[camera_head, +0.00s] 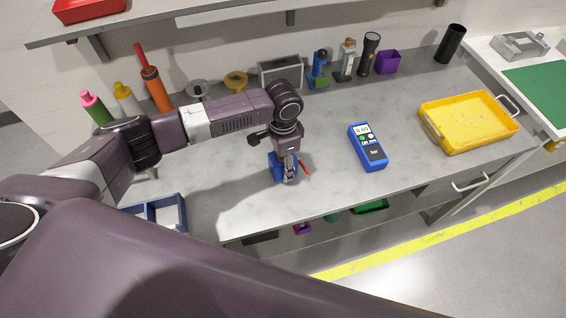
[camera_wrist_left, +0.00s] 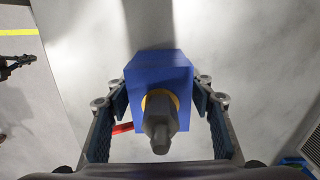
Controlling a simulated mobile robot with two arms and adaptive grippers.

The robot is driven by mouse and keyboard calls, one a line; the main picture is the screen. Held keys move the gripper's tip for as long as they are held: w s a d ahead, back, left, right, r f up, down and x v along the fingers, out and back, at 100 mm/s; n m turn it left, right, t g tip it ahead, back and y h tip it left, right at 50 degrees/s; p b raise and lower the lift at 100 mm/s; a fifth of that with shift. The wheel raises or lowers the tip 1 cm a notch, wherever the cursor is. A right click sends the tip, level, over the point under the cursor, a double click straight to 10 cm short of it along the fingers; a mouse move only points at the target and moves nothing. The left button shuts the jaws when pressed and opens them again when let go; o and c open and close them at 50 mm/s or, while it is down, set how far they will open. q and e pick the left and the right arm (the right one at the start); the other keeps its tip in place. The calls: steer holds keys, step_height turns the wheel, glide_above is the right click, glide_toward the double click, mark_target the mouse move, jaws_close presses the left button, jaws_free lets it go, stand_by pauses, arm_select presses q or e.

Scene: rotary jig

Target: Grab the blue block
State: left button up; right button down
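The blue block (camera_head: 277,168) sits on the grey workbench below my left gripper (camera_head: 287,176), which points down at it and hides part of it. In the left wrist view the blue block (camera_wrist_left: 158,85) lies between the two fingers of my left gripper (camera_wrist_left: 160,100), one on each side. A small dark jointed shape, probably my right gripper (camera_wrist_left: 15,66), shows at the left edge of the wrist view.
A thin red object (camera_head: 306,167) is beside the block. A blue meter (camera_head: 368,148) and yellow tray (camera_head: 468,122) are to the right. A blue divided bin (camera_head: 172,212) is at the left front. Bottles and torches line the back. The bench between block and meter is clear.

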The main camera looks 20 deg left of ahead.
arm_select(q)
steer(key=shift+w, duration=0.1)
steer(key=c, duration=1.2)
steer(key=shift+r, duration=0.1)
